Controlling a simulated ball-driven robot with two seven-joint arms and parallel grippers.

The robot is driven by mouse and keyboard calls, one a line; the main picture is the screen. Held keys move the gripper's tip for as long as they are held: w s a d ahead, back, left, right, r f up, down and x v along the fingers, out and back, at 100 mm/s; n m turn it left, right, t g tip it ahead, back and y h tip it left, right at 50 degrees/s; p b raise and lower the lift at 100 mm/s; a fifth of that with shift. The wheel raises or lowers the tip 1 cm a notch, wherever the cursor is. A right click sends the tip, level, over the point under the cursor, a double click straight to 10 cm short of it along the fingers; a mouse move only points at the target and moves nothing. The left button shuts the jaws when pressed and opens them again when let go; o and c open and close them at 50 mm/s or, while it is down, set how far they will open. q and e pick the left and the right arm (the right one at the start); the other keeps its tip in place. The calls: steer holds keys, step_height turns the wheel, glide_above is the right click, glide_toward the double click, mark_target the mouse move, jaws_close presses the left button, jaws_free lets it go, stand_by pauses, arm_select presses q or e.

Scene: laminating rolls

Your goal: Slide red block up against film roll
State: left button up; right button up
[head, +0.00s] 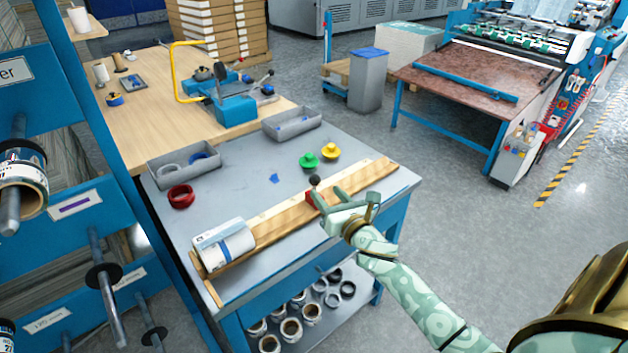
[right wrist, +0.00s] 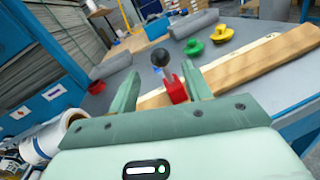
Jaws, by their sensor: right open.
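The red block (head: 311,198) with a black ball knob sits on the wooden board (head: 277,219) on the grey table. It also shows in the right wrist view (right wrist: 176,92), between the fingers and beyond their tips or near them. The white film roll (head: 226,245) lies at the board's left end, well apart from the block. It shows at the lower left of the right wrist view (right wrist: 42,140). My right gripper (head: 328,199) is open at the block; whether a finger touches it I cannot tell. My left gripper is not in view.
Green (head: 309,160) and yellow (head: 331,151) knobbed pieces stand behind the board. A red ring (head: 181,196) and grey trays (head: 184,167) lie farther back. The board between block and roll is clear. A blue rack (head: 75,130) stands at the left.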

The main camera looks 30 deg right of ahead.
mark_target(318, 183)
steer(key=w, duration=0.2)
steer(key=w+b, duration=0.1)
steer(key=w, duration=0.4)
steer(key=shift+w+d, duration=0.3)
steer(key=shift+d, duration=0.1)
steer(key=shift+c, duration=0.3)
